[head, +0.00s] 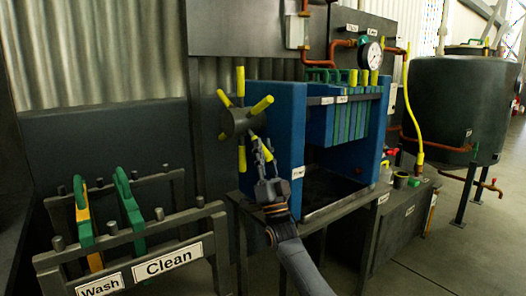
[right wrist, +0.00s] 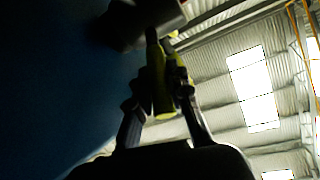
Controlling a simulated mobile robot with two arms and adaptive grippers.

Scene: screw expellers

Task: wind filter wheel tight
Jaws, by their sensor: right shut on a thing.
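The filter wheel (head: 237,121) is a dark hub with several yellow handles sticking out, on the left side of the blue filter press (head: 283,110). My right gripper (head: 264,162) comes up from below and is shut on a yellow handle (head: 261,147) at the wheel's lower right. In the right wrist view, the fingers of my right gripper (right wrist: 166,98) close around the yellow handle (right wrist: 157,72), and the dark hub (right wrist: 140,22) is above. My left gripper is not in view.
A rack with signs "Wash" (head: 100,285) and "Clean" (head: 167,260) holds green plates (head: 130,203) at the left. A pressure gauge (head: 370,56) and copper pipes are above the press. A dark tank (head: 455,105) stands at the right, with open floor in front.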

